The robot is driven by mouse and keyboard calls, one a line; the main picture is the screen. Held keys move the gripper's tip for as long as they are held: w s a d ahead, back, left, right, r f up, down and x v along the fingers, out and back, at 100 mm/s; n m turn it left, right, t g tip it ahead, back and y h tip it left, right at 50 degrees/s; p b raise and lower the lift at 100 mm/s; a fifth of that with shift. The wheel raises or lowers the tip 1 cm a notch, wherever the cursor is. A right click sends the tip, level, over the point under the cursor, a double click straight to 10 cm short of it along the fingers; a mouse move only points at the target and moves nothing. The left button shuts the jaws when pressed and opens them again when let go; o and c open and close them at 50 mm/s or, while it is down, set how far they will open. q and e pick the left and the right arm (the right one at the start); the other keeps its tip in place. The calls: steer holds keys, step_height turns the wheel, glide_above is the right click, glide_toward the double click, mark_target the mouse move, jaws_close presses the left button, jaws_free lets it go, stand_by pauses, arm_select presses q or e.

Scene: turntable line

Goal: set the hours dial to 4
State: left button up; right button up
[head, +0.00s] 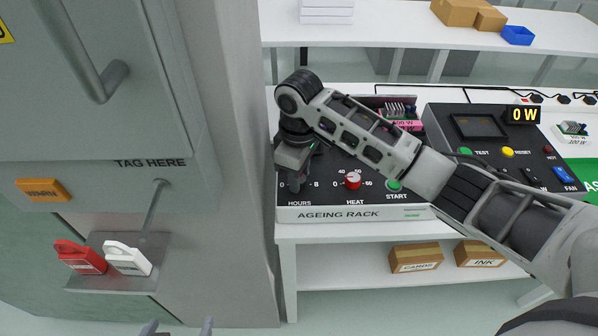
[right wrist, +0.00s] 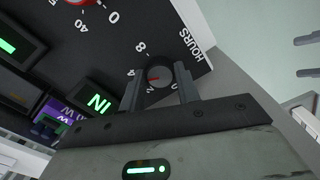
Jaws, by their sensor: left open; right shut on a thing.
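The hours dial (right wrist: 160,76) is a small dark round knob with a red mark, beside the HOURS label in the right wrist view. My right gripper (right wrist: 160,87) is shut on it, with one finger on each side. In the head view my right gripper (head: 294,184) comes down over the left end of the ageing rack (head: 340,214) and hides the dial. My left gripper (head: 179,327) is open and empty at the bottom edge.
The red heat dial (head: 352,181) and green start button (head: 394,186) are right of my right gripper. A grey cabinet (head: 100,110) stands at left, with red (head: 80,258) and white (head: 127,258) padlock-shaped tags on a small shelf. Cartons (head: 416,258) lie under the bench.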

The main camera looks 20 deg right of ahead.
steer(key=shift+w+d+r+m, duration=0.1)
steer(key=shift+m, duration=0.4)
steer(key=o, duration=1)
step_height(320, 180, up, 16)
steer(key=shift+f, duration=0.1)
